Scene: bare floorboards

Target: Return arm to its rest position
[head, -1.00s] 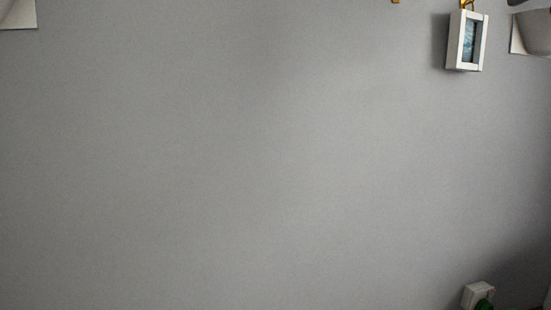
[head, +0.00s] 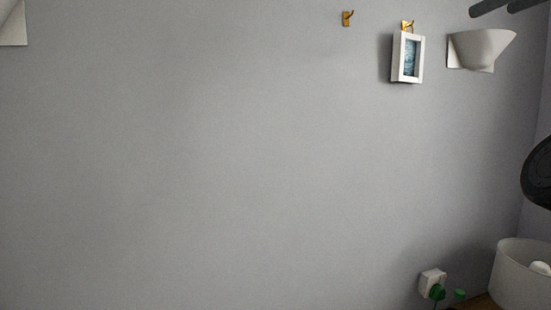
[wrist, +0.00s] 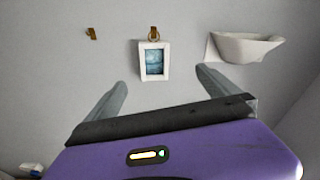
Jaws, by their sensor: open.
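My gripper (wrist: 160,100) shows in the wrist view with its two grey fingers spread wide apart and nothing between them. Beyond the fingers, a small white-framed picture (wrist: 154,61) hangs from a brass hook (wrist: 154,34) on the grey wall. The same picture (head: 408,58) hangs at the upper right of the head view, apart from my gripper. In the head view, dark grey finger-like parts show at the top right corner; whether they are my gripper is hard to tell.
A second brass hook (head: 347,18) is bare. A white wall lamp (head: 482,48) is right of the picture. A wall socket (head: 432,282) with a green plug (head: 438,292) sits low, beside a white round container (head: 522,277). A dark rounded object (head: 540,173) is at the right edge. The wall's middle is clear.

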